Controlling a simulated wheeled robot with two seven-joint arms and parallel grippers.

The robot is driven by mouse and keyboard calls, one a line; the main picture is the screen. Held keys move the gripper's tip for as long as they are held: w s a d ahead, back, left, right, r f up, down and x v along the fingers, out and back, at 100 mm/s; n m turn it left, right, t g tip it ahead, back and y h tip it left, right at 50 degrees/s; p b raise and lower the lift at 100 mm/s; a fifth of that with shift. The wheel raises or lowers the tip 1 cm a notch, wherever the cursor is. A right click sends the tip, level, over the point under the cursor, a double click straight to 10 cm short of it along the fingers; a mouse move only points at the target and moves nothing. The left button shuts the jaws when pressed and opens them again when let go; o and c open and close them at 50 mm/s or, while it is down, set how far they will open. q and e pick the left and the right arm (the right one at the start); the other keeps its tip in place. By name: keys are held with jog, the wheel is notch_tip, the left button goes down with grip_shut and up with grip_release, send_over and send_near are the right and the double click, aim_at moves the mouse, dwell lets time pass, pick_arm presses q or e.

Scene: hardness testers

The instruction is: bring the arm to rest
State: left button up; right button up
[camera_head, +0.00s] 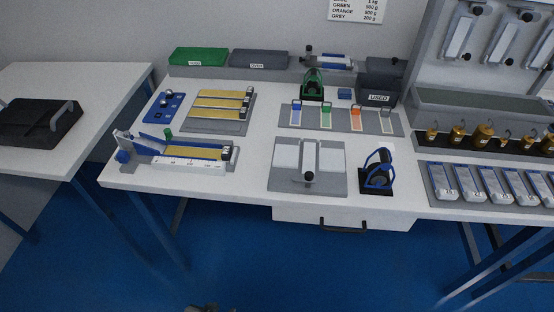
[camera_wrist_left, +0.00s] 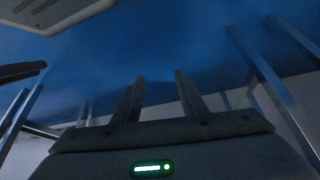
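My left gripper (camera_wrist_left: 160,80) shows in the left wrist view. Its two fingers stand apart with nothing between them, pointing toward the dark blue floor. In the head view neither arm shows clearly; only a small dark brownish shape (camera_head: 202,308) peeks in at the bottom edge, and I cannot tell what it is. My right gripper is in neither view.
A white workbench (camera_head: 240,190) carries testers, yellow strips (camera_head: 220,105), coloured samples and a blue-handled device (camera_head: 378,172). A drawer handle (camera_head: 342,225) juts from its front. Brass weights (camera_head: 483,133) stand at right. A side table (camera_head: 80,85) is at left. Floor in front is clear.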

pick_arm(q)
jog(key=s+d+f+t+h, duration=0.1)
jog(key=s+d+f, duration=0.1)
jog(key=f, duration=1.2)
jog(key=shift+s+f+t, duration=0.3)
jog(key=shift+s+t, duration=0.1)
jog(key=shift+s, duration=0.2)
